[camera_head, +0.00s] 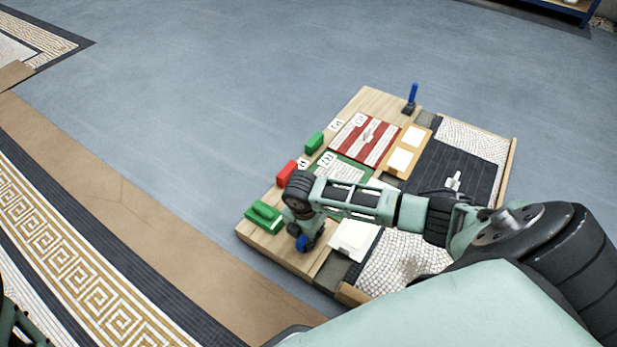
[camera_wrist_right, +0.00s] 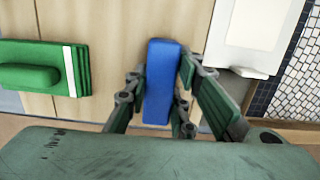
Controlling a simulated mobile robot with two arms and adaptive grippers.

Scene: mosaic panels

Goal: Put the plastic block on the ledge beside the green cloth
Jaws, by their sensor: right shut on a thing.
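My right gripper (camera_head: 304,236) is over the near left part of the wooden table. It is shut on a blue plastic block (camera_wrist_right: 160,90), held upright between the fingers in the wrist view; in the head view its lower end (camera_head: 301,243) shows below the fingers. I cannot tell whether the block touches the wood. A green cloth (camera_head: 352,160) with a white sheet on it lies beyond the gripper, partly hidden by my right arm. The pale wooden strip (camera_head: 278,247) along the table's near left side looks like the ledge. A dark green part of mine shows at the lower left corner.
A green float-like tool (camera_head: 264,215) lies left of the gripper. A red block (camera_head: 287,173) and a green block (camera_head: 314,142) stand along the left edge. A red striped cloth (camera_head: 364,140), a blue upright piece (camera_head: 412,94) and a dark tiled panel (camera_head: 462,168) are farther off.

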